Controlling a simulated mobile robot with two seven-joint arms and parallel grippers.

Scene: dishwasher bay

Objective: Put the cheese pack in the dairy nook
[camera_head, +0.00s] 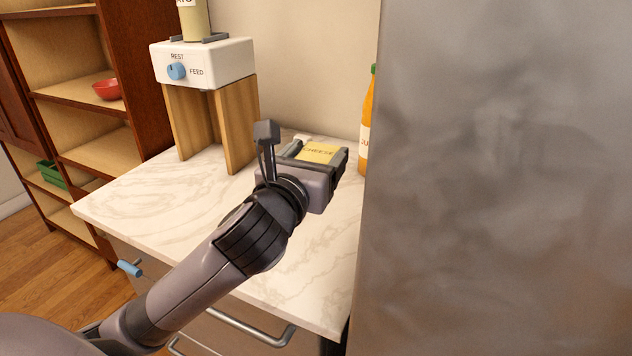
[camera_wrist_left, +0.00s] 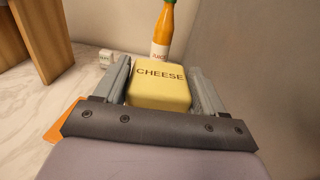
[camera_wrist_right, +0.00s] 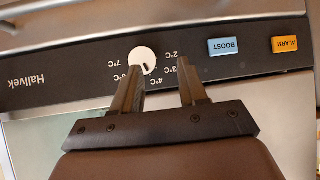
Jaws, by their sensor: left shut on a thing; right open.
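The yellow cheese pack (camera_head: 318,152) is between the fingers of my left gripper (camera_head: 314,154), over the marble counter. In the left wrist view the cheese pack (camera_wrist_left: 159,84) sits label up, with a finger of my left gripper (camera_wrist_left: 160,88) against each side. The left gripper is shut on it. My right gripper (camera_wrist_right: 158,92) is open and empty in the right wrist view, in front of a dark control panel (camera_wrist_right: 100,72) with a white dial (camera_wrist_right: 142,60). The right gripper is out of the head view. I cannot make out a dairy nook in these frames.
A juice bottle (camera_head: 368,130) stands behind the cheese, beside a large grey metal surface (camera_head: 500,180) filling the right. A white dispenser (camera_head: 205,62) on wooden legs stands at the counter's back left. The marble counter (camera_head: 130,205) is clear at front left. Wooden shelves (camera_head: 85,90) stand further left.

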